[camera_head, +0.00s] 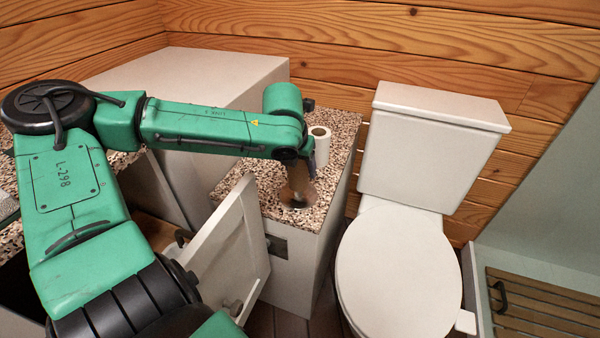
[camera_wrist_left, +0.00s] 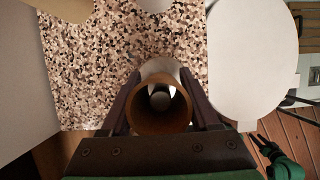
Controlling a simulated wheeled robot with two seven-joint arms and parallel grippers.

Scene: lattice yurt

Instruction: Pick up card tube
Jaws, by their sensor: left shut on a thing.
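The card tube (camera_wrist_left: 160,107) is a brown, hollow cylinder, seen end-on in the left wrist view with its open mouth facing the camera. My left gripper (camera_head: 298,188) is shut on it, with one dark finger on each side of the tube. In the head view the gripper and tube are over the speckled stone counter (camera_head: 262,185), and the gripper partly hides the tube. I cannot tell whether the tube touches the counter. A small green and black part at the lower right of the left wrist view seems to be my right gripper (camera_wrist_left: 265,147); its jaws are unclear.
A white paper roll (camera_head: 319,148) stands on the counter just behind the gripper. A white toilet (camera_head: 398,265) stands to the right. An open white cabinet door (camera_head: 232,245) juts out below my left arm. A wooden slatted mat (camera_head: 545,305) lies at the far right.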

